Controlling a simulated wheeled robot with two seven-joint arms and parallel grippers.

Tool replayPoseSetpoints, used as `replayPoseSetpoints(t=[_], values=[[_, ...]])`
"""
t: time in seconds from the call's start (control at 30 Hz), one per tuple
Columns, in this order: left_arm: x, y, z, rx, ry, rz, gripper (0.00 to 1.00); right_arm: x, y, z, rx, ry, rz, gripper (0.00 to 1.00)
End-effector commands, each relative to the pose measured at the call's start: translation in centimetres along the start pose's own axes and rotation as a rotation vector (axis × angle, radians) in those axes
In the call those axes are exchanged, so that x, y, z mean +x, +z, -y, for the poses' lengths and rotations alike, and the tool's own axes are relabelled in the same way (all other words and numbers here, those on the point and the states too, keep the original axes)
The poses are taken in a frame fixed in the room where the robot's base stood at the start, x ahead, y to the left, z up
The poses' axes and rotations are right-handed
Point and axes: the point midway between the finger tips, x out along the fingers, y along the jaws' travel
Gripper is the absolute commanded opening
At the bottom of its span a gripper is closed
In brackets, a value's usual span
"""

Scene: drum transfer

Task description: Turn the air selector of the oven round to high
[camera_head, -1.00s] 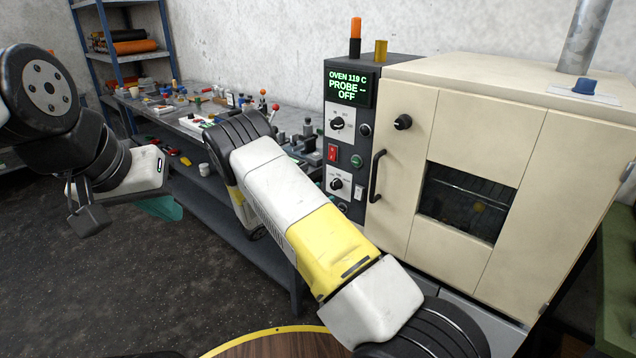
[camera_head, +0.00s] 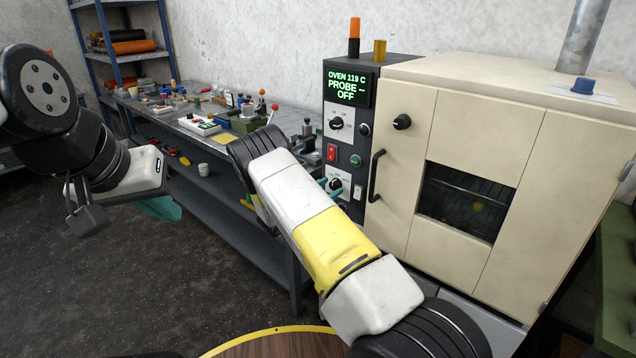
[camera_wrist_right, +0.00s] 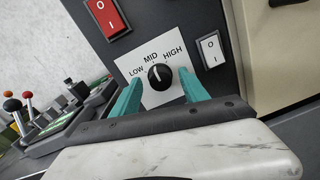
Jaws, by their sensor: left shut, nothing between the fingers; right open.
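The air selector is a round black knob (camera_wrist_right: 160,76) on a white plate marked LOW, MID and HIGH. Its white mark appears to point towards MID. In the head view, the selector (camera_head: 334,184) is on the lower part of the oven's dark control panel. My right gripper (camera_wrist_right: 160,88) is open, with one teal finger on each side of the knob; I cannot tell whether they touch it. In the head view its fingers are partly hidden behind my arm. My left gripper (camera_head: 163,208) is shut and empty at the left, far from the oven (camera_head: 480,110).
A second knob (camera_head: 337,124), a red switch (camera_head: 332,152) and a green button (camera_head: 356,160) sit above the selector. A white rocker switch (camera_wrist_right: 211,49) is close to its right. The door handle (camera_head: 376,175) juts out nearby. A cluttered bench (camera_head: 235,205) stands left of the oven.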

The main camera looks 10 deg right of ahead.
Motion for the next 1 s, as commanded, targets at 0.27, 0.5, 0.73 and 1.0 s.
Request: replayPoseSetpoints(t=[0.27, 0.5, 0.73, 1.0], values=[[0.0, 0.0, 0.0, 0.0, 0.0, 0.0, 0.0, -0.04, -0.01, -0.01, 0.0, 0.0, 0.0, 0.17], [0.0, 0.0, 0.0, 0.0, 0.0, 0.0, 0.0, -0.06, 0.0, -0.02, 0.003, 0.0, 0.0, 0.0], [0.0, 0.0, 0.0, 0.0, 0.0, 0.0, 0.0, -0.1, -0.01, -0.03, 0.053, 0.0, -0.003, 0.0], [0.0, 0.0, 0.0, 0.0, 0.0, 0.0, 0.0, -0.11, 0.01, -0.02, 0.228, -0.001, -0.009, 0.0]])
